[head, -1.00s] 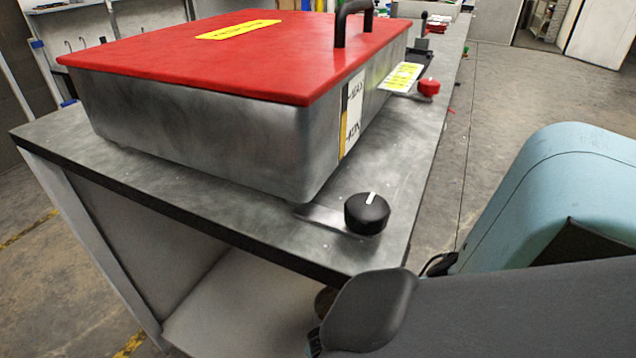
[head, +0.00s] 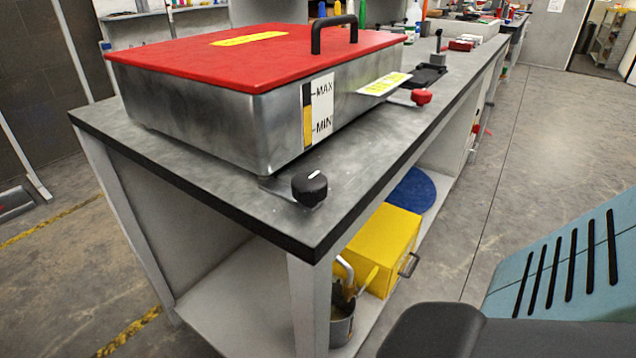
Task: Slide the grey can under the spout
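A grey metal can (head: 341,331) stands on the lower shelf of the bench at the near corner, partly behind the bench leg. Brush-like tools with handles stick up out of it. It is the only grey can I can make out. A steel tank (head: 215,119) with a red lid (head: 205,55) sits on the bench top. A black knob (head: 309,187) on a flat metal tab is at its near lower corner, and a red knob (head: 421,97) is further along its right side. I cannot make out a spout. Neither of my grippers is in view.
The bench top (head: 365,175) is clear around the black knob. A yellow box (head: 382,247) with a handle and a blue round thing (head: 411,191) are on the lower shelf (head: 245,305). A bench leg (head: 309,300) stands at the near corner. Open floor (head: 530,130) lies to the right.

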